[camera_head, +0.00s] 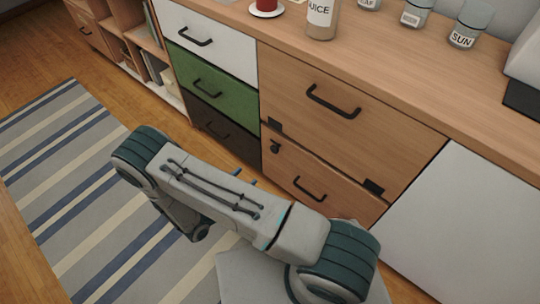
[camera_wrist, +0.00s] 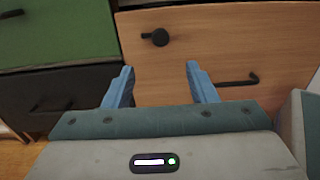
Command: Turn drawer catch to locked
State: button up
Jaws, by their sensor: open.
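The drawer catch (camera_wrist: 155,37) is a small black knob with a short arm pointing left, on the upper part of a light wood drawer front (camera_wrist: 225,50). In the head view the catch (camera_head: 275,147) sits near the upper left corner of the lower wood drawer (camera_head: 290,172). My gripper (camera_wrist: 160,68) is open and empty, its two blue fingers pointing at the wood front. The catch appears just beyond and between the fingertips, not touched. In the head view my arm hides most of the gripper; only bits of blue finger show.
A black bar handle (camera_wrist: 240,80) is on the same drawer, right of the fingers. A green drawer (camera_head: 213,80) and a dark drawer (camera_head: 225,130) are at the left. A juice bottle (camera_head: 321,20) and several jars stand on the countertop (camera_head: 400,62). A striped rug (camera_head: 70,180) covers the floor left of my arm.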

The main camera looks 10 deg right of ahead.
aim_at(273, 150)
jog(key=b+x, duration=0.2)
jog(key=x, duration=1.1)
jog(key=shift+w+d+b, duration=0.2)
jog(key=shift+d+b, duration=0.1)
jog(key=c, duration=1)
